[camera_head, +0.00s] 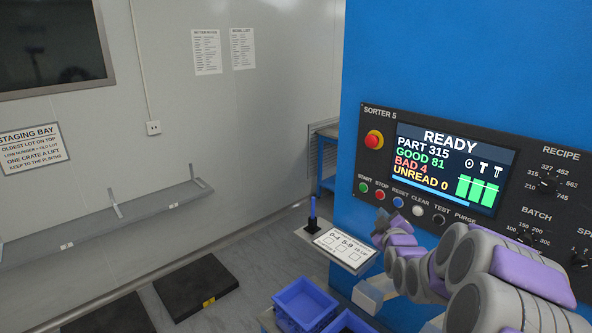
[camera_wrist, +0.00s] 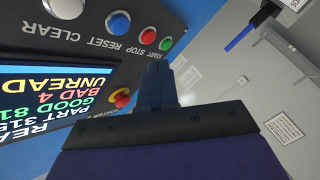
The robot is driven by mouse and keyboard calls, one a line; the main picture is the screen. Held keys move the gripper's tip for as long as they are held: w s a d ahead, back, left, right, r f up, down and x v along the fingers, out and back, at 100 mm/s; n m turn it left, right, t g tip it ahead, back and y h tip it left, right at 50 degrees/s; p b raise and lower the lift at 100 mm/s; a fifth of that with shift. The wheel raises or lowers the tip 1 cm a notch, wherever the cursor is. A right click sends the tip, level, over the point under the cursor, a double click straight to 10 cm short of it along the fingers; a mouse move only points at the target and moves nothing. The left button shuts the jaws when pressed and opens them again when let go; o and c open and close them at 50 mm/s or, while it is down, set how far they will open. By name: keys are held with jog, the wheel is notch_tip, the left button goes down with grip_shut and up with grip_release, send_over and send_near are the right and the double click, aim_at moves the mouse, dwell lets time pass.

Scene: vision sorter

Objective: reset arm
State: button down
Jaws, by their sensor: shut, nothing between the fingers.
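My gripper (camera_head: 383,222) is at the end of my grey and purple arm, in front of the lower edge of the sorter panel (camera_head: 376,120) in the head view. It shows below the row of buttons. In the wrist view the fingers of my gripper (camera_wrist: 158,80) are together, with nothing between them. The blue reset button (camera_head: 398,203) is just above the gripper in the head view; it also shows at the top of the wrist view (camera_wrist: 118,22). I cannot tell whether the gripper touches the panel.
The screen (camera_head: 447,165) reads READY. A red emergency stop (camera_head: 374,139) is at its left. A card on a small shelf (camera_head: 343,250), blue bins (camera_head: 303,303) and my arm crowd the lower middle. A wall ledge (camera_head: 110,222) and dark floor platforms (camera_head: 195,286) are left.

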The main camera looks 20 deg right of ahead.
jog(key=s+a+f+m+g+y, duration=0.1)
jog(key=s+a+f+g+y, duration=0.2)
jog(key=a, duration=0.5)
jog(key=s+a+f+g, duration=0.1)
jog(key=s+a+g, duration=0.2)
jog(key=s+a, duration=0.3)
jog(key=s+a+f+m+g+y, duration=0.1)
jog(key=s+a+f+g+y, duration=0.15)
jog(key=a, duration=0.65)
jog(key=s+a+m+g, duration=0.1)
jog(key=s+a+g, duration=0.3)
jog(key=s, duration=1)
jog(key=s+a+m+g, duration=0.2)
jog(key=s+a+g, duration=0.3)
jog(key=s, duration=1)
jog(key=a+y, duration=0.1)
jog(key=a, duration=0.2)
jog(key=shift+d+m, duration=0.2)
jog(key=shift+m, duration=0.1)
